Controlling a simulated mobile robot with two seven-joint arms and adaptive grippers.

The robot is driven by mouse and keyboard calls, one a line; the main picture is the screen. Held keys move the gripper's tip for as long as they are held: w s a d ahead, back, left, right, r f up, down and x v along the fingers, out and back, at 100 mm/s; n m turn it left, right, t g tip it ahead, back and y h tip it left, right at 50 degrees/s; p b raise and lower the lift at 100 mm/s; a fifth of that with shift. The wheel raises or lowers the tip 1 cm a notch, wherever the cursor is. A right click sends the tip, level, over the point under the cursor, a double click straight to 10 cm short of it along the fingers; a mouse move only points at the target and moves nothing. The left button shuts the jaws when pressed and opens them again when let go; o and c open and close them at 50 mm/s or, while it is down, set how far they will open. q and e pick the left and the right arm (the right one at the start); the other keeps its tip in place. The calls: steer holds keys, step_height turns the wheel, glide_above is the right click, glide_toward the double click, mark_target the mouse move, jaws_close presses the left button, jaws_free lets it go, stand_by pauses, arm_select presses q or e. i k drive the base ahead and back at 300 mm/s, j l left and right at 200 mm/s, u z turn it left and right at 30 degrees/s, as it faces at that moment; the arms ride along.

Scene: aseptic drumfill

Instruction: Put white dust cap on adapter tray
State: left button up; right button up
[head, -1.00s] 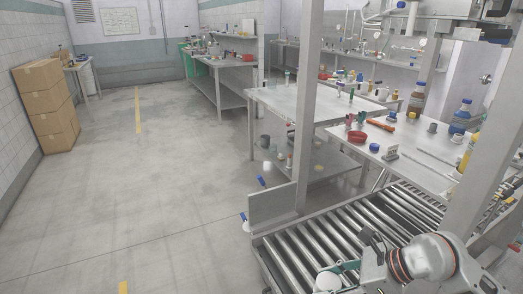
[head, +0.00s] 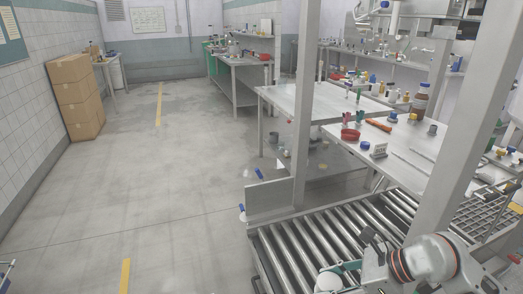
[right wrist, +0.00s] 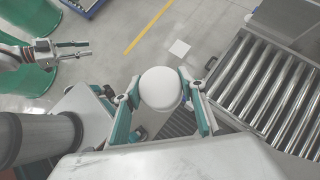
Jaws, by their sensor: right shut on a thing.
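The white dust cap (right wrist: 160,88) is a smooth round disc held between the two teal fingers of my right gripper (right wrist: 162,102) in the right wrist view. In the head view the cap (head: 328,281) shows at the bottom, with my right gripper (head: 343,272) shut on it in front of the roller conveyor. My left gripper (right wrist: 80,49) is at the upper left of the right wrist view, well apart from the cap; its opening is unclear. A grey compartmented tray (head: 487,213) lies at the right of the head view; I cannot tell whether it is the adapter tray.
A roller conveyor (head: 335,232) stands beside my right arm. Metal posts (head: 305,110) rise in front of a steel table (head: 400,160) with a red dish (head: 350,135), bottles and small parts. Cardboard boxes (head: 77,95) stand at the left wall.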

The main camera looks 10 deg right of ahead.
mark_target(436, 148)
steer(key=k+l+u, duration=0.1)
steer(key=l, duration=0.3)
steer(key=k+l+u, duration=0.1)
steer(key=l, duration=0.3)
steer(key=l+u, duration=0.1)
steer(key=l, duration=0.3)
steer(key=k+l, duration=0.1)
steer(key=l, duration=0.35)
steer(key=k+l+u, duration=0.15)
steer(key=l, duration=0.65)
steer(key=k+l+u, duration=0.15)
steer(key=l, duration=0.65)
steer(key=k+u, duration=0.05)
